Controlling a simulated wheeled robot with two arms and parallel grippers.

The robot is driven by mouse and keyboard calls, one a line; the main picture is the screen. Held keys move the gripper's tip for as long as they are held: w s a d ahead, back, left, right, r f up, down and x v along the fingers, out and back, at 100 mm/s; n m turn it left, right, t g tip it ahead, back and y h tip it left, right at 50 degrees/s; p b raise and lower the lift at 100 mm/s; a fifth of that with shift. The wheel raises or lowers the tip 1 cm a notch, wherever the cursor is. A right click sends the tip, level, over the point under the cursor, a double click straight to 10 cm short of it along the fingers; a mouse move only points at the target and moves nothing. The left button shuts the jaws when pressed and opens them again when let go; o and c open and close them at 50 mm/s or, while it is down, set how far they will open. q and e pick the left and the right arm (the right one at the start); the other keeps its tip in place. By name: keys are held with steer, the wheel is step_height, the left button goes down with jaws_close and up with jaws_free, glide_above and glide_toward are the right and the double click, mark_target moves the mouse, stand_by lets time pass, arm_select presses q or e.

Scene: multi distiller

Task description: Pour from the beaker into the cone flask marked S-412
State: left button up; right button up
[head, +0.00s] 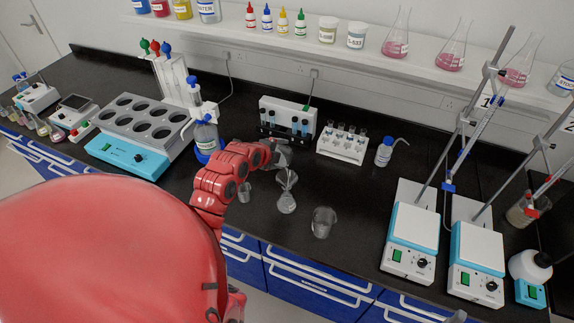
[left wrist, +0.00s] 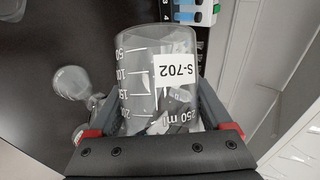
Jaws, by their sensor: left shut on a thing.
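My left gripper (head: 280,156) is shut on a clear glass beaker (left wrist: 150,70), which fills the middle of the left wrist view. Its label reads S-702 and its scale runs to 250 ml. No coloured liquid shows in it. In the head view clear glass (head: 287,178) shows just below the gripper, right above a cone flask (head: 286,204) on the black bench; I cannot tell where one ends and the other begins. The flask seems to show at the left in the left wrist view (left wrist: 69,83). No S-412 label is readable.
An empty-looking beaker (head: 323,222) stands right of the flask and a small one (head: 244,192) to its left. A vial rack (head: 343,145), wash bottle (head: 384,152) and blue-capped bottle (head: 206,136) stand behind. Stirrers (head: 411,238) are at right. The bench front is mostly clear.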

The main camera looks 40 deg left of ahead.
arm_select(q)
steer(key=shift+w, duration=0.1)
steer(key=shift+f, duration=0.1)
stand_by(0.5)
steer(key=shift+y, duration=0.3)
steer(key=shift+r, duration=0.2)
stand_by(0.3)
steer(key=shift+m+p, duration=0.3)
steer(key=shift+p, duration=0.05)
steer(key=shift+d, duration=0.1)
stand_by(0.4)
